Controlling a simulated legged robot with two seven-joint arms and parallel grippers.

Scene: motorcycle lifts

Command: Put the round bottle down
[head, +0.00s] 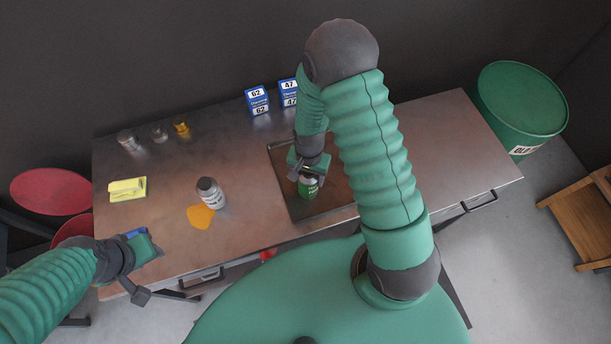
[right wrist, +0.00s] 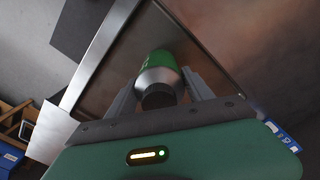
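The round bottle (head: 309,186) is green with a silver shoulder and a dark cap. It is upright over the dark tray (head: 290,206) on the metal bench. My right gripper (head: 309,172) comes down on it from above. In the right wrist view the bottle (right wrist: 160,75) sits between the two fingers (right wrist: 161,92), which press close on both sides. Its base is hidden there, so I cannot tell whether it touches the tray. My left gripper (head: 148,252) is at the bench's front left edge, with a blue patch beside it. Its fingers are not clear.
A grey-white bottle (head: 210,192) stands by an orange spill (head: 200,216). A green drum (head: 520,100) stands right. The bench right of my arm is clear.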

